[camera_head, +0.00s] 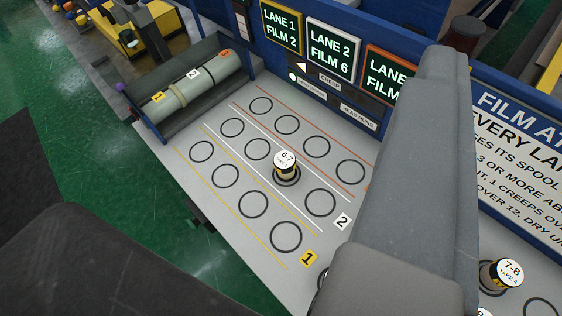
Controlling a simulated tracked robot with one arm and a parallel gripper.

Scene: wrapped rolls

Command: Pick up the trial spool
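A small spool (286,168) with a white top marked 6-7 and a black and yellow body stands upright on a ringed spot in the white-lined lane 2. Another spool (502,274), marked 7-8 with smaller text below, stands at the lower right. No label reading "trial" is legible, so I cannot tell which is the trial spool. A large grey part of mine (420,170), perhaps my gripper, fills the right of the view, apart from the 6-7 spool in the picture. Its fingertips cannot be made out, and it hides part of the table.
The grey table (205,185) has several empty rings between yellow, white and orange lines. A long roll (190,90) lies in a blue-sided holder at the back left. Lane signs (330,48) stand along the blue back wall. Green floor (110,130) lies left.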

